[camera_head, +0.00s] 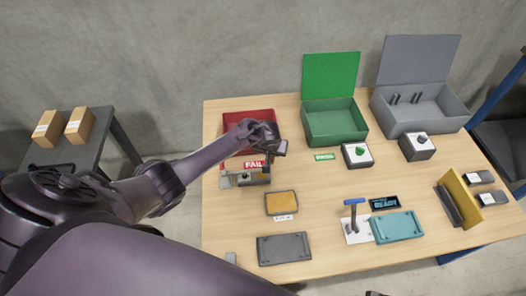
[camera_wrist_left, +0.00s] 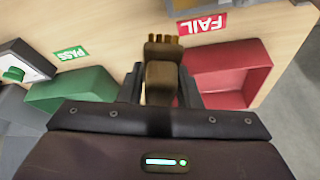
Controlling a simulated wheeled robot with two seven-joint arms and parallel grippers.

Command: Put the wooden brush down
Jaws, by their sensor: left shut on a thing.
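The wooden brush (camera_wrist_left: 163,80) is held between the fingers of my left gripper (camera_wrist_left: 165,95) in the left wrist view, with its toothed, bristle-like end pointing away from the palm. In the head view my left gripper (camera_head: 273,150) is over the left part of the table, by the front right corner of the red bin (camera_head: 232,121). The brush is mostly hidden by the gripper there, and I cannot tell whether it touches anything. My right gripper does not show.
A FAIL label (camera_head: 255,164) and a grey fixture (camera_head: 232,181) lie close by the left gripper. An open green bin (camera_head: 335,125) and an open grey bin (camera_head: 425,118) stand at the back. An amber tray (camera_head: 281,203) and a dark grey tray (camera_head: 284,249) lie in front. Bare wood lies right of the amber tray.

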